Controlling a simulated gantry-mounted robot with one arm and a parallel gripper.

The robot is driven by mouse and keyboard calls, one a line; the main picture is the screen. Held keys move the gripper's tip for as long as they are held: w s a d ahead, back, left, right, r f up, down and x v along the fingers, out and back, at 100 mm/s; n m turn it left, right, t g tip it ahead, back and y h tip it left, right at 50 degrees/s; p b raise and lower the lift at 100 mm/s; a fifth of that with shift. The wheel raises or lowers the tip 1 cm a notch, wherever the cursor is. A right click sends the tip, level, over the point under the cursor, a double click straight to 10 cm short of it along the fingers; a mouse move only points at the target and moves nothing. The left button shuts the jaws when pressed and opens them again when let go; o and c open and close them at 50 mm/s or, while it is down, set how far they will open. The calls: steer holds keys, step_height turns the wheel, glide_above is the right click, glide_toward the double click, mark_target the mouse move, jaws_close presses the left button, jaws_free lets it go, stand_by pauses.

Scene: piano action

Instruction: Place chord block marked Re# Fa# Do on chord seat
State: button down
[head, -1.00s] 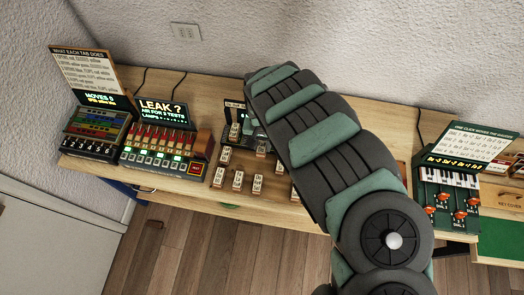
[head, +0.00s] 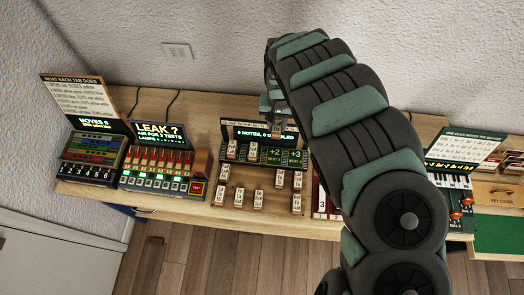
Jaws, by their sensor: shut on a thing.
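The block's marking is too small to read. The chord seat row (head: 274,155) is a dark strip with green labels reading "+2 BEAT" and "+3 BEAT". Upright blocks (head: 232,149) stand at its left end. Several similar chord blocks (head: 258,199) stand on the wooden board in front; their markings are unreadable.
A lit sign (head: 262,132) reading "8 NOTES, 0 DOUBLED" stands behind the seats. The "LEAK ?" panel (head: 160,160) is to the left. My arm crosses the right side and hides part of the bench. A small keyboard unit (head: 452,182) is further right.

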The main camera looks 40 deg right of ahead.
steer(key=b, duration=0.2)
glide_above(274, 156)
step_height(274, 156, down, 14)
steer(key=shift+d+f, duration=0.1)
steer(key=shift+f, duration=2.7)
steer(key=shift+f, duration=0.15)
steer(key=c, duration=1.1)
jaws_free()
steer(key=shift+r, duration=0.6)
step_height(274, 156, up, 11)
